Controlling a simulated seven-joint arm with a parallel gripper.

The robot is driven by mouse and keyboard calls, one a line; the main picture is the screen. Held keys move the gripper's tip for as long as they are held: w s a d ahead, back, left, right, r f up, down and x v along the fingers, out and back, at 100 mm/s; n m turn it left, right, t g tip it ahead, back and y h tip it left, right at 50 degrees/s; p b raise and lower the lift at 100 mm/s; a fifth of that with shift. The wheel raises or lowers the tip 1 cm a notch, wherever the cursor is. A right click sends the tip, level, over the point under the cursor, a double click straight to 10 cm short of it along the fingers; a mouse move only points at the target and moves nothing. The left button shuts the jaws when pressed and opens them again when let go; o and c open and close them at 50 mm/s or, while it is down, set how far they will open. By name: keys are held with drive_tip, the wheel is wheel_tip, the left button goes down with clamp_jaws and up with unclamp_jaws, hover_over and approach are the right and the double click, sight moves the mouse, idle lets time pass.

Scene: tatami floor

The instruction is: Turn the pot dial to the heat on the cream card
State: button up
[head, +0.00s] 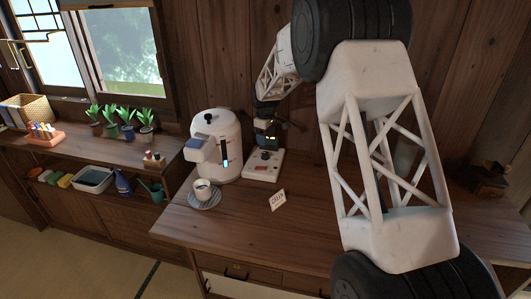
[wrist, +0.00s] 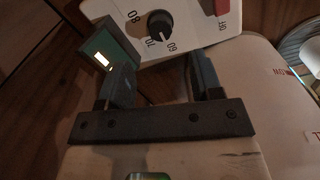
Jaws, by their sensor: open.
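A white control box (head: 263,166) stands on the wooden desk beside the white pot (head: 222,135). In the wrist view its panel carries a black round dial (wrist: 160,23) with 80, 70 and 60 printed around it. The 70 and 60 are on the dial's near side. My gripper (head: 267,143) is above the box. In the wrist view my gripper (wrist: 162,77) is open and empty, its fingers short of the dial.
A red switch (wrist: 215,5) is beside the dial on the panel. A cup (head: 202,188) on a striped saucer (head: 205,202) stands in front of the pot. A dark box (head: 490,180) is at the desk's far right. Bare desk lies right of the card.

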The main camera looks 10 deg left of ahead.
sight(265, 153)
drive_tip(key=shift+f, duration=3.85)
drive_tip(key=c, duration=0.9)
